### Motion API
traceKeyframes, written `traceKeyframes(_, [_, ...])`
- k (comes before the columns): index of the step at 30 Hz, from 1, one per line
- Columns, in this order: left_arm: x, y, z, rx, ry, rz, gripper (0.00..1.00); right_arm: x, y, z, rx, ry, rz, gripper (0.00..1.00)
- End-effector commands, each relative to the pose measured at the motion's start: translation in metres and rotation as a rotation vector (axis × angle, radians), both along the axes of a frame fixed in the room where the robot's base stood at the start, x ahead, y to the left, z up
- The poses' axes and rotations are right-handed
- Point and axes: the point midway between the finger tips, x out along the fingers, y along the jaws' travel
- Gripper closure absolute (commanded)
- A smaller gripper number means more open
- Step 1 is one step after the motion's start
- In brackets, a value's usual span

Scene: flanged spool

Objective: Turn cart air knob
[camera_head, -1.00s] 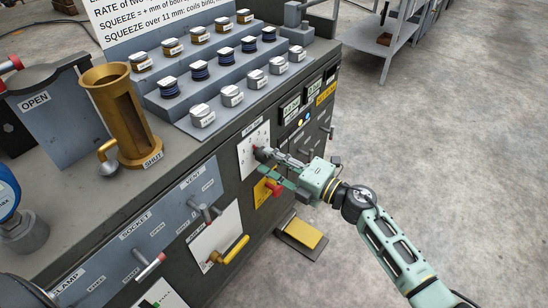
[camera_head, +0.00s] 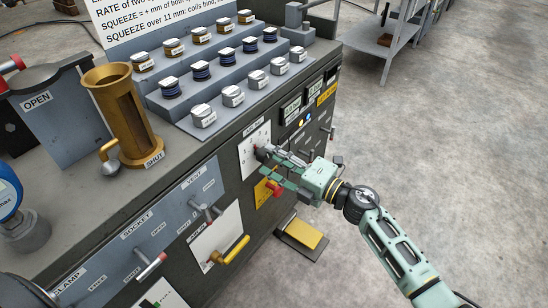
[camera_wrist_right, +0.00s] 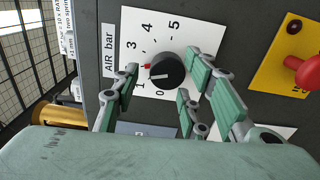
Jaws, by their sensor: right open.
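The cart's air knob (camera_wrist_right: 167,70) is a round black knob on a white dial plate marked AIR bar, numbered 0 to 5. Its white line points toward the 0 end of the scale in the right wrist view. A small red mark sits at the knob's edge, near the middle numbers. My right gripper (camera_wrist_right: 165,80) is open, with its green-padded fingers on either side of the knob; I cannot tell whether they touch it. In the head view, my right gripper (camera_head: 266,161) reaches the dial plate (camera_head: 252,142) on the cart's front and partly hides the knob. My left gripper is out of view.
A red button on a yellow plate (camera_wrist_right: 275,75) is close to the right gripper. A yellow-handled lever (camera_head: 232,250) and small levers (camera_head: 205,212) stick out from the cart's front. A brass cylinder (camera_head: 125,115) and rows of springs stand on top. Open floor lies right.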

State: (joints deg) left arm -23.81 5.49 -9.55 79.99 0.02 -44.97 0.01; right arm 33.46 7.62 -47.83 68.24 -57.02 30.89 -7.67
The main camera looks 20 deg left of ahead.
Motion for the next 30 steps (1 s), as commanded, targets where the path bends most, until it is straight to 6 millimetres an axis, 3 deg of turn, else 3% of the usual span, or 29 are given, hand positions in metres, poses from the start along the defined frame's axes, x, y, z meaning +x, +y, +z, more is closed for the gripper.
traceKeyframes(15, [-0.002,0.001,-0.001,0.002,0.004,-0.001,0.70,-0.033,-0.091,0.000,0.000,0.000,0.000,0.60])
traceKeyframes(21, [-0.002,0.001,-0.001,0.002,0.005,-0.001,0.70,-0.039,-0.106,0.000,0.002,-0.001,0.002,0.60])
traceKeyframes(30, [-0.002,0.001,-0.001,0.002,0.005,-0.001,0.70,-0.039,-0.107,0.001,0.002,-0.001,0.002,0.60])
